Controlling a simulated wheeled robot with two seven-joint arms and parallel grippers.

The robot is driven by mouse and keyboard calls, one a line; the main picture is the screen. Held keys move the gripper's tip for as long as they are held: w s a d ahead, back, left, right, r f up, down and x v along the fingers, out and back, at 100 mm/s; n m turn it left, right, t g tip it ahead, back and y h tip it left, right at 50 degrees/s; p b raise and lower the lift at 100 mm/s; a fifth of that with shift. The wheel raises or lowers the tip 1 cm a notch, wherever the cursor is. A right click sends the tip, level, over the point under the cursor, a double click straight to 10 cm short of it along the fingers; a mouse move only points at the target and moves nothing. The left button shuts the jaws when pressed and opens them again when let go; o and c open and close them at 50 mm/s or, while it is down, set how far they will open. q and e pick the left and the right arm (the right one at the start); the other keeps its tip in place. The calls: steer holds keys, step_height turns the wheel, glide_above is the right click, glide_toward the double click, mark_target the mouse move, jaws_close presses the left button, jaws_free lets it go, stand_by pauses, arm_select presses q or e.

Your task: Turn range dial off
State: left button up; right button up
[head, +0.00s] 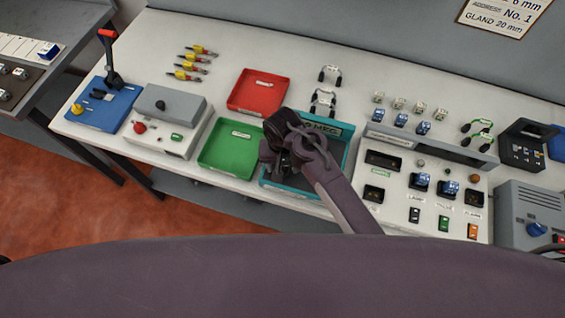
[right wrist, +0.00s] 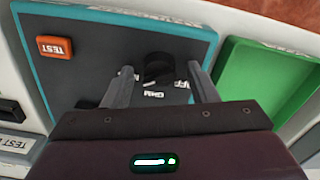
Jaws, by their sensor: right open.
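The range dial (right wrist: 158,68) is a black knob on the dark face of a teal-edged tester (right wrist: 195,35) in the right wrist view. Small white markings, partly readable as OFF, lie beside it; I cannot tell the dial's setting. My right gripper (right wrist: 160,70) is open, with one finger on each side of the dial. I cannot tell whether the fingers touch it. In the head view the tester (head: 343,160) stands on the bench, and my right gripper (head: 275,160) and arm cover its middle and hide the dial. My left gripper is in neither view.
An orange TEST button (right wrist: 55,47) is on the tester's face. A green tray (head: 230,147) is close beside it, with a red tray (head: 258,92) behind. A grey-white panel with switches (head: 430,190) stands to the right.

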steer(key=shift+s, duration=0.1)
steer(key=shift+c, duration=0.5)
steer(key=c, duration=0.7)
steer(key=shift+c, duration=0.8)
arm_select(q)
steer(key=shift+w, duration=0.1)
